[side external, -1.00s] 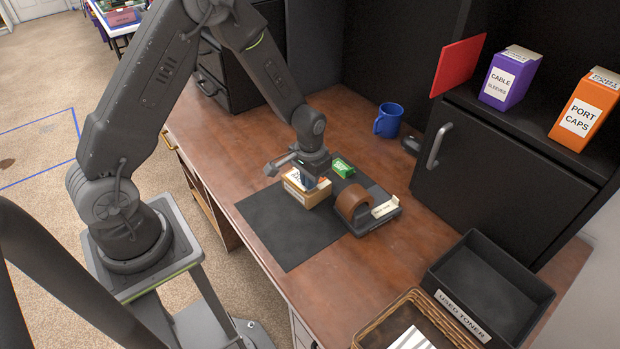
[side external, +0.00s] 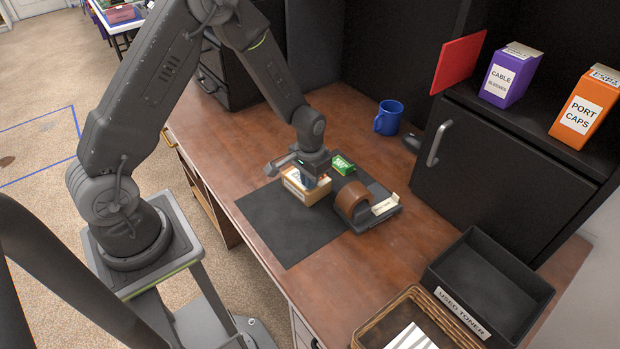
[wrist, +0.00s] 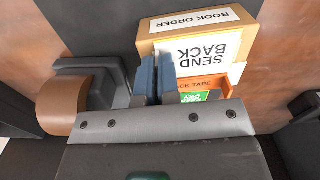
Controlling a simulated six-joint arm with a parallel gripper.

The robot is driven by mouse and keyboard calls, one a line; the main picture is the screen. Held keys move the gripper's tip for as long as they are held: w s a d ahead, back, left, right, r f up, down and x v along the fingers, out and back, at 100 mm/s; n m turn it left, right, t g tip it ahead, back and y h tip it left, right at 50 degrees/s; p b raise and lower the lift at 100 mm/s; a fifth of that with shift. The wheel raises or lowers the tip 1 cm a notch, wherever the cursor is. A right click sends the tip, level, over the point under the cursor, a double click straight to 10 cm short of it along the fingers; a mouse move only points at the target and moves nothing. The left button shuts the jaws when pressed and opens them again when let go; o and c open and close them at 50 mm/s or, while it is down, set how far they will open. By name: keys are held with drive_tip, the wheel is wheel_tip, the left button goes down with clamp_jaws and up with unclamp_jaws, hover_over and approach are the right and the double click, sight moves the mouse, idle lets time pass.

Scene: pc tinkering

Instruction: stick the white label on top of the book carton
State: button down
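The book carton (side external: 304,193) is a small tan box standing on the dark mat, with a white "BOOK ORDER" strip on one side that shows in the wrist view (wrist: 195,20). The white label (wrist: 205,60), printed "SEND BACK", lies flat over the carton's top in the wrist view; whether its whole face touches cannot be told. My gripper (wrist: 155,62) points down over the carton, its blue fingers close together at the label's edge and seemingly shut on it. The fingertips are partly hidden in the side view.
A brown tape roll on a dark dispenser (side external: 385,207) stands close right of the carton. A green box (side external: 343,165) and a blue mug (side external: 388,118) stand behind. An orange "PACK TAPE" item (wrist: 210,84) shows beside the carton. The mat's front (side external: 285,235) is clear.

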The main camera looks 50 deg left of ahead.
drive_tip(key=c, duration=1.8)
unclamp_jaws()
drive_tip(key=o, duration=0.5)
drive_tip(key=shift+o, duration=0.2)
drive_tip(key=shift+r, duration=0.1)
wheel_tip(320, 180, up, 14)
drive_tip(key=shift+f, duration=0.2)
drive_tip(key=s+d+r+t, duration=0.2)
drive_tip(key=s+r, duration=0.6)
drive_tip(key=s, duration=0.1)
drive_tip(key=s+d+r+m+t, duration=0.1)
drive_tip(key=s+d+r+t, duration=0.2)
drive_tip(key=s+r, duration=0.5)
drive_tip(key=shift+s+d+r+t, duration=0.15)
drive_tip(key=shift+s+r+t, duration=0.15)
drive_tip(key=shift+s, duration=0.9)
